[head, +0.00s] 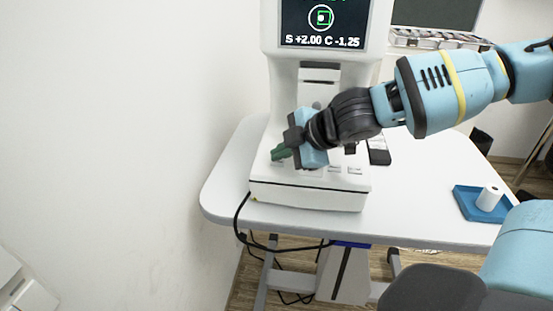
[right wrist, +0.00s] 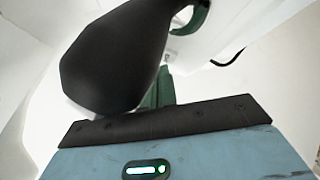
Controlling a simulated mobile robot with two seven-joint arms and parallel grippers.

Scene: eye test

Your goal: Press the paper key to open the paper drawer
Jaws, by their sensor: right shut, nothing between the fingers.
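The white eye-test machine (head: 310,195) stands on the table, its screen (head: 322,22) lit with a green figure and "S +2.00 C -1.25". Small pale keys (head: 355,169) sit along the front of its base. Their labels are too small to read, so I cannot tell which is the paper key. My right gripper (head: 281,153) is shut and empty, its green fingertips low over the left front of the base by a key. I cannot tell whether they touch it. The fingers (right wrist: 160,90) show partly in the right wrist view, behind a large dark rounded shape. No open drawer shows.
The white table (head: 430,205) has free room right of the machine. A blue tray (head: 468,207) with a white paper roll (head: 489,198) lies at its right. A wall is close on the left. Black cables (head: 240,215) hang over the table's front edge.

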